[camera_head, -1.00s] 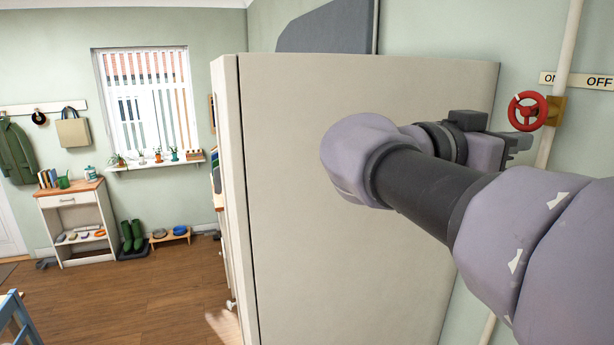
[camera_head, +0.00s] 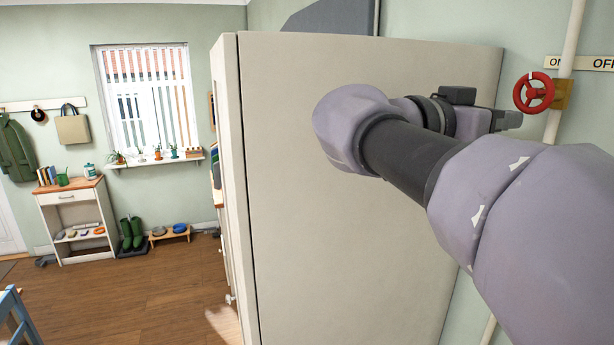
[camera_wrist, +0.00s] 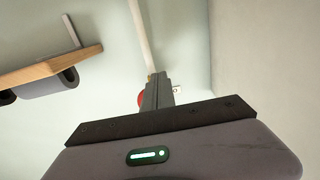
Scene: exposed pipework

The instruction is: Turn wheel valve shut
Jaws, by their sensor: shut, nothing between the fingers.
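The red wheel valve (camera_head: 534,93) is at the right of the head view, on a brass fitting (camera_head: 563,94) on a pale vertical pipe (camera_head: 568,45). A sign (camera_head: 598,63) with ON and OFF is on the wall behind the pipe. My gripper (camera_head: 515,119) is shut and empty, with its tips just below and left of the wheel in the picture. I cannot tell whether they touch it. In the wrist view my shut fingers (camera_wrist: 158,90) point toward the pipe (camera_wrist: 142,35) and hide most of the wheel. Only a red sliver (camera_wrist: 140,98) shows.
A tall cream cabinet (camera_head: 370,220) stands left of the pipe, close behind my arm; a pale upright face (camera_wrist: 270,60) fills the wrist view's right. A wooden shelf (camera_wrist: 40,72) with grey rounded parts below is at its left. Open wooden floor (camera_head: 130,300) lies left.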

